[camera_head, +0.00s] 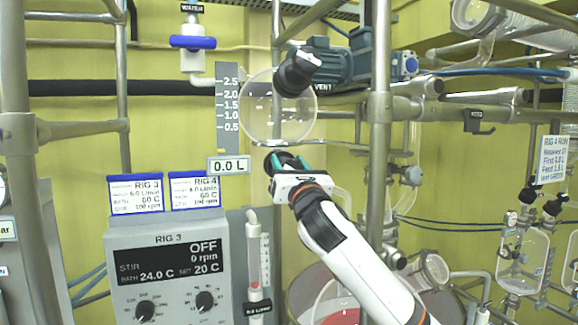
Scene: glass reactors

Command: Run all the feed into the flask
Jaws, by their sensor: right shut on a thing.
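The round clear glass feed vessel (262,112) hangs at upper centre beside a grey level scale (229,105) marked 0.5 to 2.5. It looks empty, and the sign (229,165) below the scale reads 0.0 L. My right gripper (286,162) is just under the vessel, shut on a dark tap handle (270,161) that its fingers partly hide. The large glass flask (305,290) is at the bottom centre, mostly hidden by my right arm, with something red low in it. My left gripper is not in view.
The RIG 3 control panel (178,270) stands at lower left, reading OFF, 0 rpm, bath 24.0 C, set 20 C. A flow meter (258,260) is beside it. A steel post (379,130) stands right of the vessel. The blue-handled water valve (193,42) is above left.

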